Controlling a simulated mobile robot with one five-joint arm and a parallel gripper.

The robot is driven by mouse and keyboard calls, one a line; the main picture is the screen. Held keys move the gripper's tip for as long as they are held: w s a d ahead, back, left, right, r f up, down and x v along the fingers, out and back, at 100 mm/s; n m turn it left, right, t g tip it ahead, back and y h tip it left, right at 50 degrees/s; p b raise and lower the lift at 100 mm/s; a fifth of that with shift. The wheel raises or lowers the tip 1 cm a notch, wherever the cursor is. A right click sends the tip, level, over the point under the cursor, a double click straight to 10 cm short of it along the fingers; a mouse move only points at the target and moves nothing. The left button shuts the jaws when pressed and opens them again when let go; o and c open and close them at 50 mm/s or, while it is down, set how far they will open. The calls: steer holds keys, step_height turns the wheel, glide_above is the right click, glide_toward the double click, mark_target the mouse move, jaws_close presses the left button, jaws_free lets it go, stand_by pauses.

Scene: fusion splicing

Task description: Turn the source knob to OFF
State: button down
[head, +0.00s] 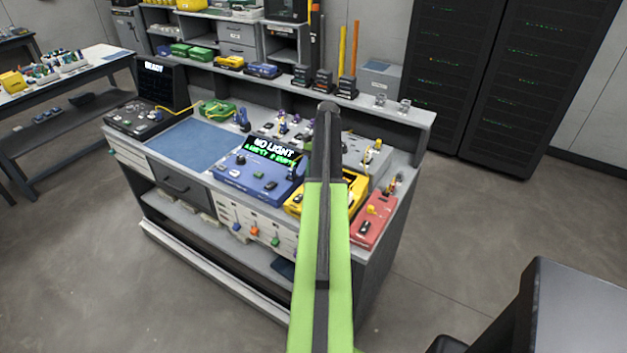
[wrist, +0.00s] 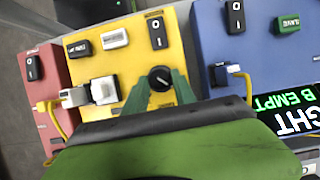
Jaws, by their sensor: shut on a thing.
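The source knob (wrist: 160,78) is a small round black knob on the yellow box (wrist: 185,70) in the wrist view. The green fingers of my gripper (wrist: 161,84) stand on either side of the knob and are shut on it. A pale mark shows on the knob's face, but its exact setting is too small to read. In the head view the yellow box (head: 293,206) shows partly behind my arm. The knob and my gripper are hidden there.
The blue unit (head: 258,178), with a "NO LIGHT" screen, stands beside the yellow box. The red box (head: 374,220) is on its other side. Black rocker switches and a white connector (wrist: 103,90) with a yellow cable sit close to the knob.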

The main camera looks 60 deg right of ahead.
stand_by(0.4)
steer(key=c, duration=1)
jaws_free()
steer(key=p+v, duration=1.6)
steer(key=v, duration=0.1)
steer(key=shift+d+r, duration=0.15)
